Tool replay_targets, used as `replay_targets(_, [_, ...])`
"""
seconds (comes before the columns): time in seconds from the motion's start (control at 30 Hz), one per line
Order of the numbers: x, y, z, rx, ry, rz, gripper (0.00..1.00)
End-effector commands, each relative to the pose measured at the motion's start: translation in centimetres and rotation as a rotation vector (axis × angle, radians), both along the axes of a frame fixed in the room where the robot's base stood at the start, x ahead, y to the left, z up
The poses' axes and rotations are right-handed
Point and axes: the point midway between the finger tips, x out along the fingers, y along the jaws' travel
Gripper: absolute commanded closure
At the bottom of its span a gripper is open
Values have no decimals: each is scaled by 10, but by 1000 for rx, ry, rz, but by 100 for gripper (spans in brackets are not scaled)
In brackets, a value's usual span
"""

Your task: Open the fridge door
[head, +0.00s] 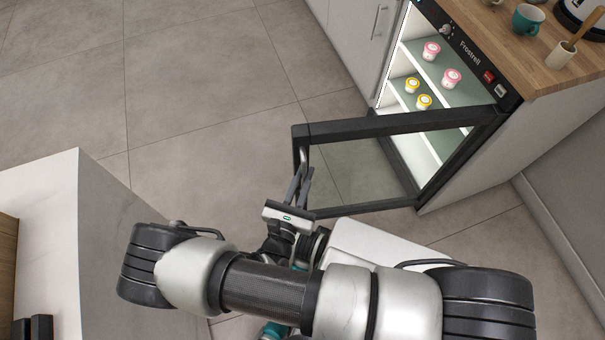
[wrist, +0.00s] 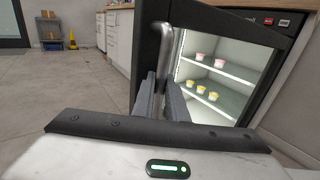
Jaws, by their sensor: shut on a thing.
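The fridge (head: 487,95) stands under the counter at the upper right in the head view. Its black-framed glass door (head: 400,124) is swung wide open toward me, and the lit shelves inside show. A metal handle (wrist: 170,55) runs upright on the door's free edge in the wrist view. My gripper (head: 301,184) is at that free edge, with its two fingers closed on the handle. The fingers also show in the wrist view (wrist: 160,97). The lower part of the handle is hidden behind the fingers.
Pink and yellow cups (head: 452,78) stand on the fridge shelves. A white counter (head: 110,240) stands at the left. The tiled floor (head: 200,90) beyond the door is clear.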

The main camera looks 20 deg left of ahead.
Motion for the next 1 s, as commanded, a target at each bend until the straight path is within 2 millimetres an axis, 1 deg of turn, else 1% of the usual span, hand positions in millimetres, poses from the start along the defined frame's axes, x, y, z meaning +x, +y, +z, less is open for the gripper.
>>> replay_targets(0.4, [1, -2, 0, -2, 0, -5, 100])
replay_targets(0.43, [1, -3, 0, -2, 0, -5, 83])
replay_targets(0.5, [1, -2, 0, -2, 0, -5, 71])
replay_targets(0.53, [1, -2, 0, -2, 0, -4, 69])
replay_targets(1.0, [-2, 1, -1, 0, 1, -8, 69])
